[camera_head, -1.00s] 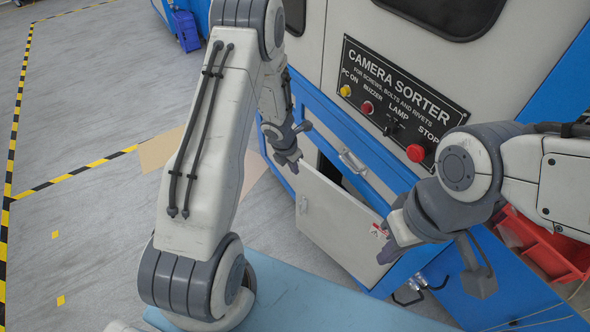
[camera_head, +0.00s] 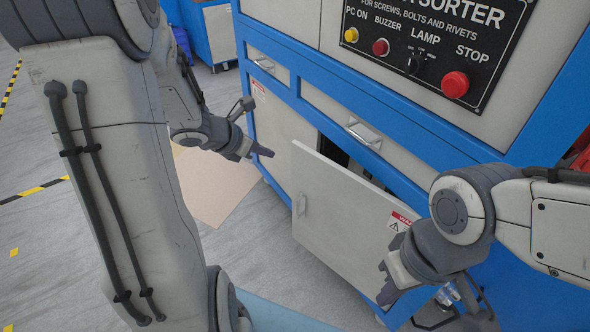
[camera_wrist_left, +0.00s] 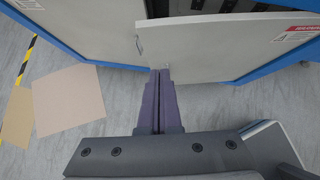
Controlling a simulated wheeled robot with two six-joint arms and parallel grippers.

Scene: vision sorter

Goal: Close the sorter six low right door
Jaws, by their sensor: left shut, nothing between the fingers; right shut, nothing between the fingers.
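The low right door (camera_head: 345,215) of the sorter is a pale grey panel with a small handle (camera_head: 301,205) at its left edge. It stands ajar, its left edge swung out and a dark gap above it. It also shows in the left wrist view (camera_wrist_left: 220,48). My left gripper (camera_head: 268,152) is shut and empty, just left of the door's free edge in the head view. In the wrist view its fingertips (camera_wrist_left: 160,74) are near the door's lower left corner; contact is unclear. My right gripper (camera_head: 384,283) is shut and empty by the door's lower right part.
The blue sorter has a drawer with a metal handle (camera_head: 364,134) above the door and a button panel (camera_head: 430,40). The neighbouring left door (camera_head: 278,130) looks shut.

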